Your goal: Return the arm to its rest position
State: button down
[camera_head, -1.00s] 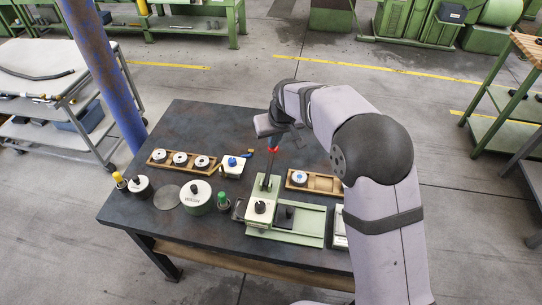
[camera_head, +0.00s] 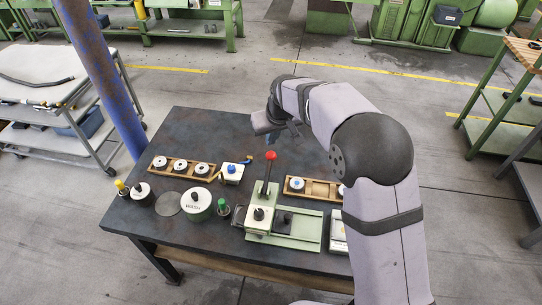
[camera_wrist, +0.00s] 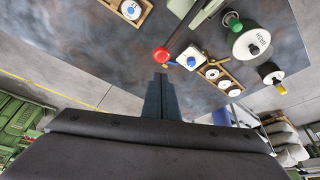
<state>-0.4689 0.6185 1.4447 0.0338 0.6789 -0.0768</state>
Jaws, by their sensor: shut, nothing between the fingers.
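My arm reaches in from the right in the head view, bent over the table. My gripper shows in the wrist view (camera_wrist: 160,77) as two dark fingers closed together, with nothing between them. In the head view its fingers are small and hard to make out. It hangs in the air above the dark table (camera_head: 190,125), behind and above the red lever knob (camera_head: 271,156). The knob also shows in the wrist view (camera_wrist: 161,54), close to the fingertips in the picture, with no contact visible. The lever belongs to the green press (camera_head: 285,228).
Wooden trays with white discs stand left (camera_head: 181,168) and right (camera_head: 318,189) of the lever. A labelled round canister (camera_head: 197,203), a green-topped piece (camera_head: 223,207) and a white block with a blue knob (camera_head: 232,172) are close by. A blue pillar (camera_head: 118,115) rises beyond the table's left edge. The table's back is clear.

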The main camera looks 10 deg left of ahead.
jog(key=shift+s+d+f, duration=0.15)
jog(key=shift+s+f, duration=0.1)
jog(key=s+d+f+g+h, duration=0.1)
jog(key=s+d+f+g, duration=0.1)
jog(key=s+d+f, duration=0.4)
jog(key=s+d+f+g+h, duration=0.1)
jog(key=s+d+f+g, duration=0.15)
jog(key=s, duration=0.65)
jog(key=s+d+r+m+g, duration=0.2)
jog(key=s+d+m, duration=0.2)
jog(key=s+d, duration=1.1)
jog(key=d+r+m+t, duration=0.2)
jog(key=d+r, duration=0.1)
jog(key=shift+w+r+t, duration=0.25)
jog(key=shift+w, duration=0.15)
